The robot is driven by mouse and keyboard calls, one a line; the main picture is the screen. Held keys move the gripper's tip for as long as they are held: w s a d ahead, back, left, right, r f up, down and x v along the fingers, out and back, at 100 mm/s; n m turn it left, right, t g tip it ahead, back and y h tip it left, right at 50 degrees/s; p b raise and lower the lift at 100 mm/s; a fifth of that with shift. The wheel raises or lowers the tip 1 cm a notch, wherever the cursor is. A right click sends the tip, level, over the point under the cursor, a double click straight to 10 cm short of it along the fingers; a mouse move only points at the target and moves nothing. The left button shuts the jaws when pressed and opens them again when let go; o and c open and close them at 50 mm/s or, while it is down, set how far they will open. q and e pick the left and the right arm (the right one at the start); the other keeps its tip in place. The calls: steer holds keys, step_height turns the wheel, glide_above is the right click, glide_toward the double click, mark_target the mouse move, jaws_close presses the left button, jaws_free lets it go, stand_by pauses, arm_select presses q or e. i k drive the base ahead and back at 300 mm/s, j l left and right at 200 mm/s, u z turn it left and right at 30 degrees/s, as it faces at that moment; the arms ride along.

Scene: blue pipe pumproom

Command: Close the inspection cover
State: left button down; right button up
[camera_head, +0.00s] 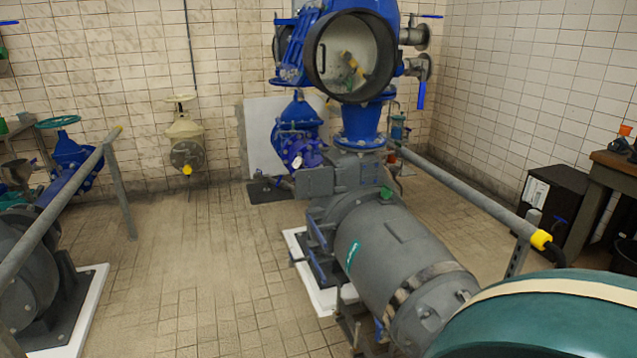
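A blue pipe housing (363,122) stands on top of the grey pump in the upper middle. A large round dark rim (387,80) on it faces me, around a pale round area (343,38). Something yellow and green shows within that area. A thin dark handle (322,55) shows at the left of the round area. A slanted blue part (297,50) sits against the left side of the rim. I cannot tell which part is the inspection cover or how far it stands open. Neither of my grippers is in view.
A grey pump motor (395,250) stands below the housing. A grey rail (465,198) with a yellow end runs along its right; another rail (60,205) is at left. A rounded teal body (560,325) fills the lower right. The tiled floor (190,260) is clear left of the pump.

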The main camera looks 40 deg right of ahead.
mark_target(313, 182)
steer(key=i+z, duration=0.25)
steer(key=i, duration=0.5)
steer(key=i+z, duration=0.3)
steer(key=i, duration=0.5)
steer(key=i+z, duration=0.8)
steer(key=i+j+z, duration=0.15)
steer(key=z, duration=0.25)
steer(key=i+z, duration=0.4)
steer(key=i+j+z, duration=0.2)
steer(key=z, duration=0.15)
steer(key=i, duration=0.1)
